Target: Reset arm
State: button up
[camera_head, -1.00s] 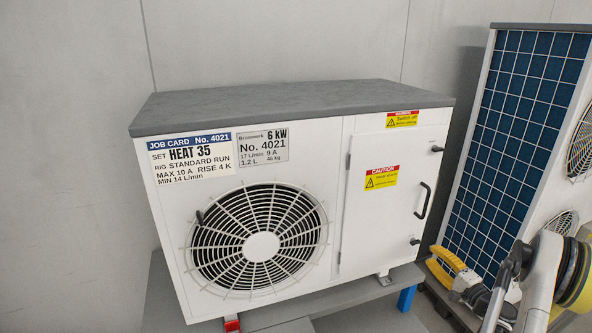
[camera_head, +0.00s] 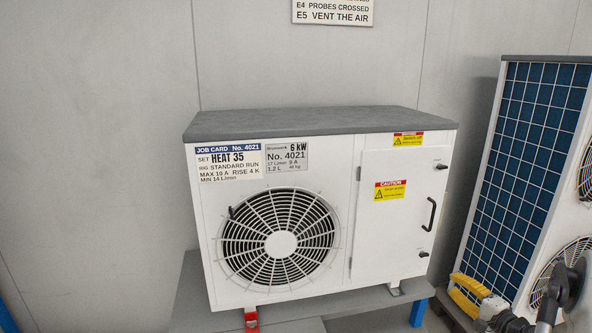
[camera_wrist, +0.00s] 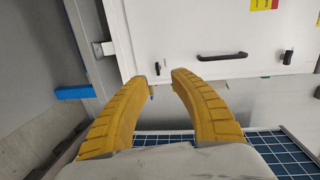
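My gripper (camera_head: 462,285) is low at the right in the head view, in front of the foot of the blue-gridded unit. Its two yellow fingers also show in the wrist view (camera_wrist: 161,78), apart at the tips with nothing between them, so it is open and empty. The white heat pump unit (camera_head: 346,220) stands on a grey bench, with its fan grille at the left and its panel door at the right. The door (camera_wrist: 230,25) shows beyond the fingertips in the wrist view, with its dark handle (camera_wrist: 222,56). The fingers appear apart from it.
A tall unit with a blue grid face (camera_head: 510,170) stands at the right, close to my gripper. The grey bench (camera_head: 190,295) has blue legs (camera_head: 418,312). A wall sign (camera_head: 333,11) hangs above. The floor at the left in the wrist view is clear.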

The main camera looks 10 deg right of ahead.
jog(key=s+a+r+n+g, duration=0.1)
jog(key=a+r+n+g, duration=0.1)
jog(key=a+r, duration=0.45)
jog(key=a+r+n+g+y, duration=0.1)
jog(key=a+r+n+g, duration=0.15)
jog(key=a, duration=0.75)
jog(key=s+a+r+n+g, duration=0.1)
jog(key=a+r+n+g, duration=0.15)
jog(key=a+r, duration=0.45)
jog(key=s+a+n+g+h, duration=0.15)
jog(key=s+a+n, duration=0.35)
jog(key=s+a, duration=0.8)
jog(key=s+a+n+h, duration=0.2)
jog(key=s+n, duration=0.1)
jog(key=s, duration=0.8)
jog(key=shift+s+f+n+g, duration=0.3)
jog(key=shift+s+n+g, duration=0.1)
jog(key=shift+g, duration=0.05)
